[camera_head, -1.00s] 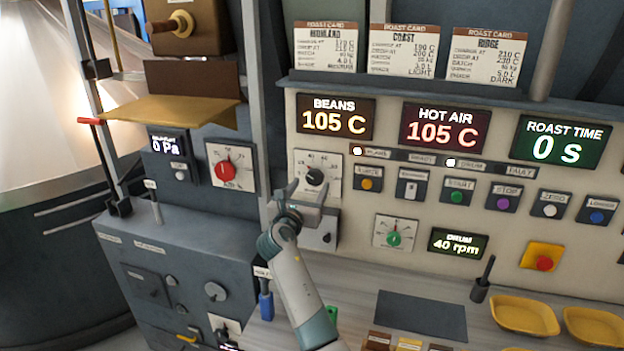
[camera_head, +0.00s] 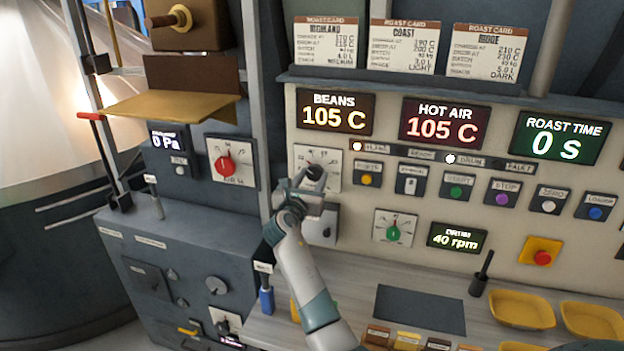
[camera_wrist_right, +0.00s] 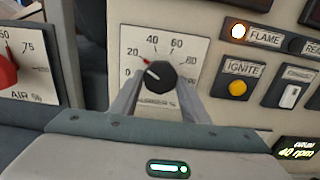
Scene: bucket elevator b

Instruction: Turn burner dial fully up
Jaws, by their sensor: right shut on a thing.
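The burner dial is a black knob (camera_wrist_right: 158,76) on a white scale plate (camera_wrist_right: 190,45) marked from 20 up past 60. In the right wrist view its white pointer line points to the upper left, near a red mark close to 20. My right gripper (camera_wrist_right: 158,88) has a finger on each side of the knob and is shut on it. In the head view the right gripper (camera_head: 308,180) reaches up to the same plate (camera_head: 328,158) and partly covers the knob. My left gripper is not in view.
A red air dial (camera_head: 226,164) sits to the left on its own plate. The ignite button (camera_wrist_right: 237,88) and other buttons lie to the right. A green dial (camera_head: 393,233) is below right. Displays read beans 105 C and hot air (camera_head: 440,124) 105 C.

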